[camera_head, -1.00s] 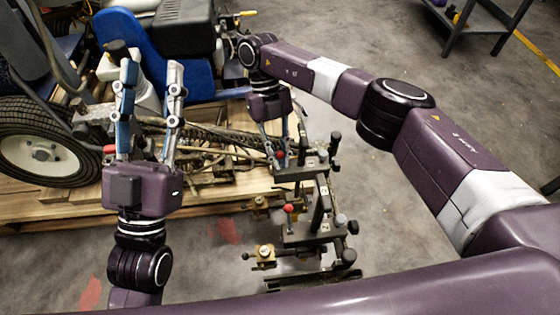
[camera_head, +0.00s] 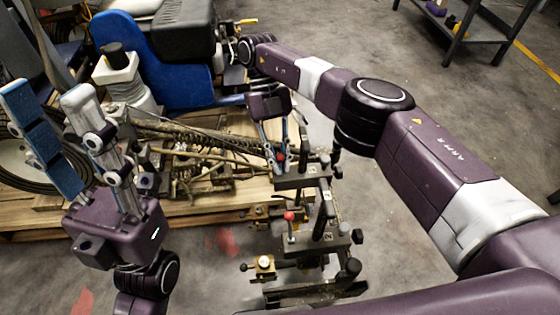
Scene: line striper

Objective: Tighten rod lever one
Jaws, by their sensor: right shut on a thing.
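The line striper's rod assembly (camera_head: 325,210) stands off the pallet's right side, with dark bars, clamps and levers. One red-knobbed lever (camera_head: 281,156) is at its upper bar, and my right gripper (camera_head: 274,160) reaches down and is shut on it; the fingers partly hide it. A second red-knobbed lever (camera_head: 289,217) stands lower on the assembly, free of any gripper. I cannot tell from labels which lever is number one. My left gripper (camera_head: 48,108) is open and empty at the left, fingers pointing up, well apart from the levers.
A dark metal table (camera_head: 478,22) stands at the back right. The floor near the assembly is clear.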

